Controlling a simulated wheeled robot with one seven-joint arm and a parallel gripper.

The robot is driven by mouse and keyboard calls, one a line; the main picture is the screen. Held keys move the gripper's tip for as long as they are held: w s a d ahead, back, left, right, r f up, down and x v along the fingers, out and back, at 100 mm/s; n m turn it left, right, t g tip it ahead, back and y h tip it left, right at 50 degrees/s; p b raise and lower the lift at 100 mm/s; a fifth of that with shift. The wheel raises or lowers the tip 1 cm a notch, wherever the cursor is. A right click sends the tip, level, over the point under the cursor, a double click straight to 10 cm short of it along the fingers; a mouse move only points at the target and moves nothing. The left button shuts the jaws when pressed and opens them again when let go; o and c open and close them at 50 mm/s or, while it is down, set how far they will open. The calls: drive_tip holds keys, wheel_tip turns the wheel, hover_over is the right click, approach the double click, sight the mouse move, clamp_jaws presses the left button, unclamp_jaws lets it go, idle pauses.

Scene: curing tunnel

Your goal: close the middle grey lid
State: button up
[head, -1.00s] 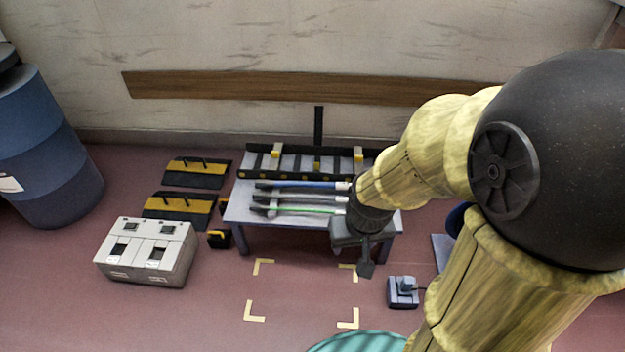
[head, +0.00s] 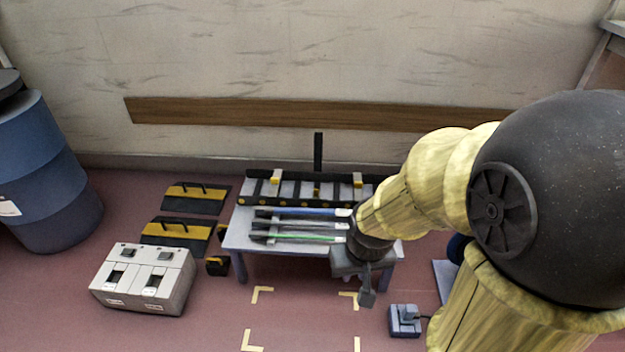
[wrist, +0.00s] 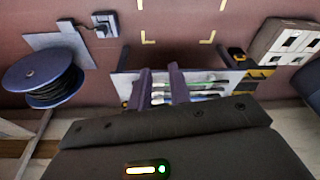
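A low pale table (head: 238,238) with purple-blue legs stands near the wall. Three long narrow dark grey pieces lie side by side on it, with blue, pale and green strips. The middle grey piece (head: 268,225) has the pale strip; I cannot tell for sure whether these pieces are lids, or open.
A black rail frame (head: 262,201) stands at the table's back. Black-and-yellow panels (head: 180,232), a white two-slot box (head: 145,275) and a blue barrel (head: 45,175) are to the left. A small grey-blue device (head: 404,320) is on the floor right. Floor before the table is clear.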

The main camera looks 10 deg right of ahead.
drive_tip(key=w+p+v, duration=0.1)
drive_tip(key=p+v, duration=0.4)
drive_tip(key=w+p+v, duration=0.1)
drive_tip(key=p+v, duration=0.5)
drive_tip(key=w+r+p+v, duration=0.1)
drive_tip(key=p+v, duration=0.5)
drive_tip(key=shift+w+r, duration=0.1)
drive_tip(key=shift+w, duration=0.2)
clamp_jaws()
